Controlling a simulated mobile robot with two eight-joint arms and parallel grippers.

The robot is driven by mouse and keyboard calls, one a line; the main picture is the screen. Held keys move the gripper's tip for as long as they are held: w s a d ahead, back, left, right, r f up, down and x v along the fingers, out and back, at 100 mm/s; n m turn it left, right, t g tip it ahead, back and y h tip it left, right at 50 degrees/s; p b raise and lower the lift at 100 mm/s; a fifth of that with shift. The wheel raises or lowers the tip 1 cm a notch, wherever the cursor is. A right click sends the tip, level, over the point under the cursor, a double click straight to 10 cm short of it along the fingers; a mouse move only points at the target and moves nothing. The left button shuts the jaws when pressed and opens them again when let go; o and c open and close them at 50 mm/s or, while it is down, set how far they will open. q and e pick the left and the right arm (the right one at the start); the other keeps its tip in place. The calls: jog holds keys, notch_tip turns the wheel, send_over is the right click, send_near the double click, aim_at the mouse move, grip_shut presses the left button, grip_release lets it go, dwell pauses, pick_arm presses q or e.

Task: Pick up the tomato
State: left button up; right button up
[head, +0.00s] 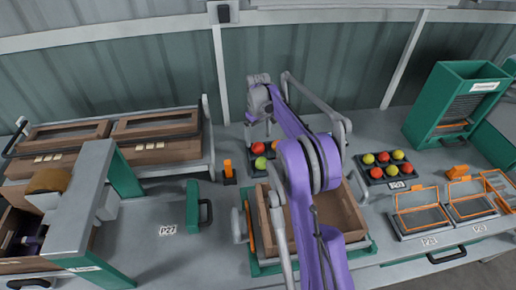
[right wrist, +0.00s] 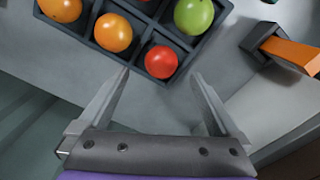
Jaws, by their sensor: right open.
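A red tomato (right wrist: 160,62) sits in a corner compartment of a dark tray (right wrist: 133,37). In the head view the red tomato (head: 258,148) is at the tray's back left. My right gripper (right wrist: 160,78) is open and empty, its fingertips just short of the red tomato and spread to either side of it. In the head view the right gripper (head: 259,132) is just behind the tray. A green tomato (right wrist: 193,14) and orange tomatoes (right wrist: 112,32) lie in other compartments. My arm hides part of the tray in the head view. My left gripper is not clearly seen.
An orange-handled item (head: 228,170) stands left of the tray. A brown crate (head: 345,215) is in front, partly behind my arm. A second tray (head: 385,168) of red and yellow-green tomatoes lies to the right. Bare bench lies around the P27 label (head: 167,230).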

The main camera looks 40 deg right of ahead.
aim_at(258, 144)
jog(key=shift+f, duration=2.4)
jog(key=c, duration=1)
jog(key=shift+r, duration=0.1)
